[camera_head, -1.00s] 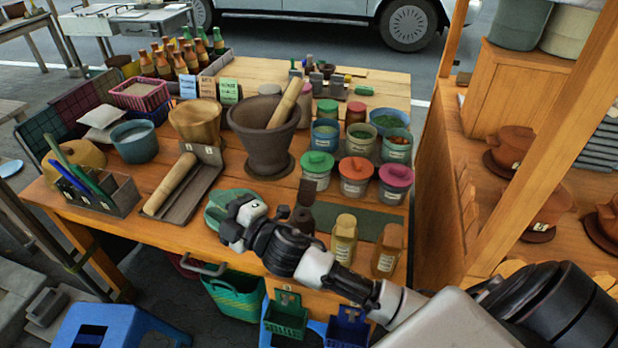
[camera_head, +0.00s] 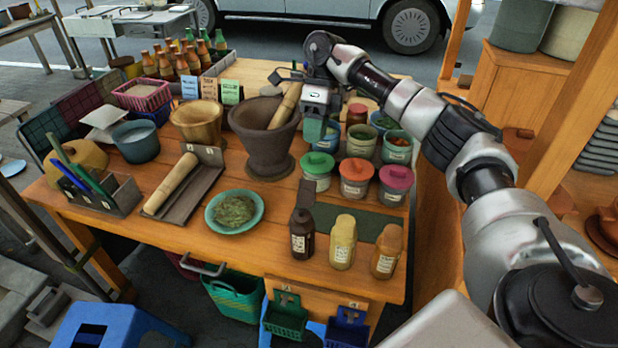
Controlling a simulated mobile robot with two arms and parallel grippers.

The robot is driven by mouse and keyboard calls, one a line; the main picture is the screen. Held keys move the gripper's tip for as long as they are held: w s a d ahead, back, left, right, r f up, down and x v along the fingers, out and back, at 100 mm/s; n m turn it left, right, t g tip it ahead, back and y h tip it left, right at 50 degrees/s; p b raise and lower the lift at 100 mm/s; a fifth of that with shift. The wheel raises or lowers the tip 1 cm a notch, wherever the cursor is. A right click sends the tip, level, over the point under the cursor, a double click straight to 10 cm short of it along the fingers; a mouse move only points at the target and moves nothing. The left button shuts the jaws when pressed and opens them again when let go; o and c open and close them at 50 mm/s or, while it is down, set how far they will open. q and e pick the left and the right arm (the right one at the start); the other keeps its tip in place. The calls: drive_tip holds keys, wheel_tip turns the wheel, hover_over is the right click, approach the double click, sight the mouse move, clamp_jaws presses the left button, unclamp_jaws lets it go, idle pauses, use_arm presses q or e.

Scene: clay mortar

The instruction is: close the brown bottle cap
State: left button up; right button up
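The dark brown bottle (camera_head: 302,240) stands upright at the table's front edge, with a dark top. A yellow bottle (camera_head: 343,243) and an orange-brown bottle (camera_head: 387,252) stand to its right. I cannot tell from this view whether a separate cap sits on the brown bottle. My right gripper (camera_head: 315,115) is far behind the bottles, over the back of the table between the mortar and the jars. Its fingertips are too small and partly lost against the jars, so its opening is unclear. My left gripper is not in view.
A clay mortar with a pestle (camera_head: 268,135) stands left of my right gripper. Lidded jars (camera_head: 355,178) stand in front of it to the right. A plate of herbs (camera_head: 234,210) lies left of the brown bottle. A green mat (camera_head: 350,220) lies behind the bottles.

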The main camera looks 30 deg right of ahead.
sight(307, 193)
drive_tip(key=p+x, duration=0.2)
drive_tip(key=x, duration=0.8)
drive_tip(key=shift+s+a+f, duration=0.1)
drive_tip(key=shift+s+f, duration=0.05)
drive_tip(key=shift+f, duration=0.15)
drive_tip(key=shift+c, duration=0.5)
clamp_jaws()
